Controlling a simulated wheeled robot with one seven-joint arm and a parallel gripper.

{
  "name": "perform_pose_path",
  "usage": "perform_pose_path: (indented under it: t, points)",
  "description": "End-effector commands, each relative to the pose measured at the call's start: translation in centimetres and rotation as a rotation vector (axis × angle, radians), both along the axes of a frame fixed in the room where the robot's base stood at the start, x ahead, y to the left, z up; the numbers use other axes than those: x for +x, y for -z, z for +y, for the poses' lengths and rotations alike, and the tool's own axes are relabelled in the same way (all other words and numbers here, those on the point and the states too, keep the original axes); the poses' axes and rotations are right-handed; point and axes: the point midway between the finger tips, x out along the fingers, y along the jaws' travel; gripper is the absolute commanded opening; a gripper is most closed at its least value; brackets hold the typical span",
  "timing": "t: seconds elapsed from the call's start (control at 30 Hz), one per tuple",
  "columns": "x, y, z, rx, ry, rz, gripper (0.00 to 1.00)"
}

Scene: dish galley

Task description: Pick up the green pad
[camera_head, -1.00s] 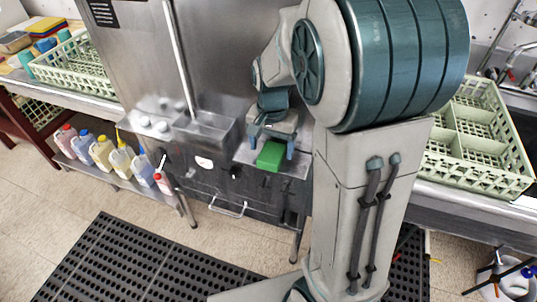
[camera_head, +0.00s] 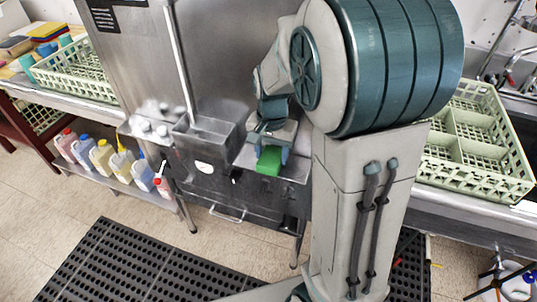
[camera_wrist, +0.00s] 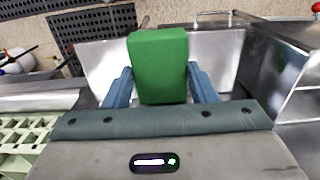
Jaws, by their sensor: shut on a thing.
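The green pad (camera_head: 268,160) is a small bright green block at the front of the steel dish machine, on or just above a small metal ledge. My gripper (camera_head: 270,155) is at the pad with its blue fingers on either side. In the wrist view the pad (camera_wrist: 158,65) stands upright between the two fingers of my gripper (camera_wrist: 160,88), which is shut on it. I cannot tell whether the pad still touches the ledge.
A pale green dish rack (camera_head: 478,140) sits on the right counter, and another rack (camera_head: 75,68) on the left counter. Several bottles (camera_head: 102,155) stand on a low shelf at left. A metal box (camera_head: 205,138) is left of my gripper. A black mat (camera_head: 140,265) lies on the floor.

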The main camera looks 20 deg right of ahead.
Motion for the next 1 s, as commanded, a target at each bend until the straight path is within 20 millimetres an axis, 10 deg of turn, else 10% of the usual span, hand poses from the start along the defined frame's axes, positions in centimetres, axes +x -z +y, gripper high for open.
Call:
perform_pose_path:
  t: [0.47,1.0]
  points:
    - [-0.1,-7.2,0.1,0.000,0.002,-0.006,0.30]
    - [-11.6,-6.6,8.4,0.000,-0.005,-0.004,0.30]
